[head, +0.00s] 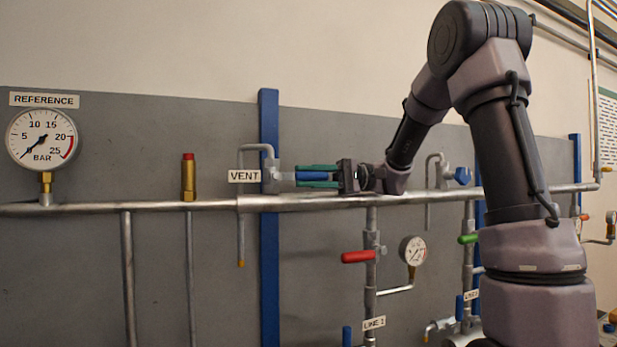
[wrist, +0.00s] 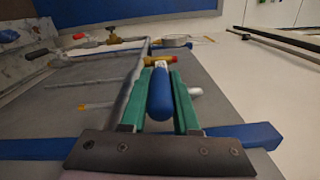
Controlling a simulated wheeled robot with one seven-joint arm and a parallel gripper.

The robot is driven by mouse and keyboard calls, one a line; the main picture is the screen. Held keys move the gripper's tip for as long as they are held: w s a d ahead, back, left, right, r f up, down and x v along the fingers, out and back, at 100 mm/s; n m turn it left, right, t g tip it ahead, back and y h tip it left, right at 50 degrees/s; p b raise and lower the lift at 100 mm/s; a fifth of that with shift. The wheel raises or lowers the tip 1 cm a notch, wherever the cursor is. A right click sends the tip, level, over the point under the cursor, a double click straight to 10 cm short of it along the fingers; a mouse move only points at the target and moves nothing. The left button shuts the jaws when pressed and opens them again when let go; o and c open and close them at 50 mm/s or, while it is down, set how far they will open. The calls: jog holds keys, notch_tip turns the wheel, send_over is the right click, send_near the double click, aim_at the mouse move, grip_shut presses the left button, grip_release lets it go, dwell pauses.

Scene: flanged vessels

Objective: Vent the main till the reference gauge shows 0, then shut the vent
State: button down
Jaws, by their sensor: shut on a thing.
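The round reference gauge (head: 41,138) is at the far left under a REFERENCE sign; its needle points down-left, at about the 0 end of the scale. The vent valve (head: 270,178) sits above the main pipe, beside a VENT label (head: 244,176). Its blue lever (head: 309,176) points right, level with the main pipe. My gripper (head: 318,176) has its green fingers shut along both sides of this lever. In the wrist view, the blue lever (wrist: 160,92) lies between the green fingers (wrist: 160,100). Whether the valve is open inside cannot be seen.
The main pipe (head: 150,207) runs across the panel just below my gripper. A red handle (head: 358,256) and a small gauge (head: 412,250) are below on LINE 1. A brass fitting with a red top (head: 188,178) stands left. A blue post (head: 268,110) rises behind the vent.

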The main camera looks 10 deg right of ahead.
jog(key=c, duration=0.7)
grip_release()
jog(key=shift+o, duration=0.2)
jog(key=shift+d, duration=0.1)
jog(key=v, duration=1)
jog(key=shift+d, duration=0.3)
jog(key=shift+f, duration=0.1)
